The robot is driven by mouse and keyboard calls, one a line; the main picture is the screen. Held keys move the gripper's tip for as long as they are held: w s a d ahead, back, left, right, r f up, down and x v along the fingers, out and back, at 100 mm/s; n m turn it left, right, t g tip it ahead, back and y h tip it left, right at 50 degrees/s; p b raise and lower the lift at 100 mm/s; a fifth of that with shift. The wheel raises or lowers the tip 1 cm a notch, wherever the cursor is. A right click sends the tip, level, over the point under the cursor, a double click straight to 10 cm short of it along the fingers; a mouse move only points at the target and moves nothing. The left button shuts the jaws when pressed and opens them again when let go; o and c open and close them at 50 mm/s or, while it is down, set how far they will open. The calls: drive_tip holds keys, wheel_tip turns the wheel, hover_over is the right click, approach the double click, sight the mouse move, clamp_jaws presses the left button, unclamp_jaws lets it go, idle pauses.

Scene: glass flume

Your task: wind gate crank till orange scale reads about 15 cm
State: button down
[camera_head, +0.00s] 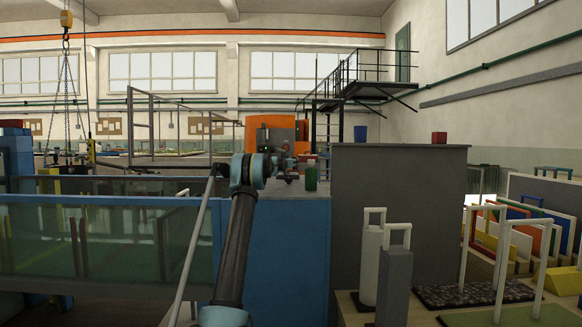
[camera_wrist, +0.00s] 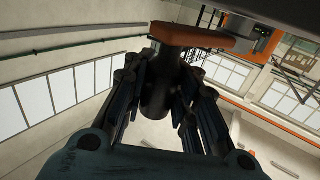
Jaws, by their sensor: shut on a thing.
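In the wrist view a dark cylindrical handle (camera_wrist: 157,92) sits under an orange-brown bar (camera_wrist: 195,38), apparently the gate crank. My gripper (camera_wrist: 163,85) has its fingers on either side of this handle and is shut on it. In the head view my gripper (camera_head: 288,166) is small and partly hidden by my arm, above the blue cabinet's top. An orange housing (camera_head: 278,128) stands behind it. I cannot make out the orange scale or any reading on it, and the gate cannot be told apart.
The glass-sided flume (camera_head: 90,240) runs to the left. A green jar (camera_head: 311,176) stands close right of my gripper on the blue cabinet (camera_head: 290,250). A tall grey block (camera_head: 400,210) is to the right, with white-handled blocks (camera_head: 395,285) in front.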

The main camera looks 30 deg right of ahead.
drive_tip(key=shift+s+d, duration=0.3)
drive_tip(key=c, duration=1.3)
unclamp_jaws()
drive_tip(key=shift+w+a, duration=0.1)
drive_tip(key=shift+a, duration=0.05)
drive_tip(key=shift+r, duration=0.1)
wheel_tip(320, 180, up, 10)
drive_tip(key=shift+f, duration=0.15)
drive_tip(key=shift+c, duration=0.2)
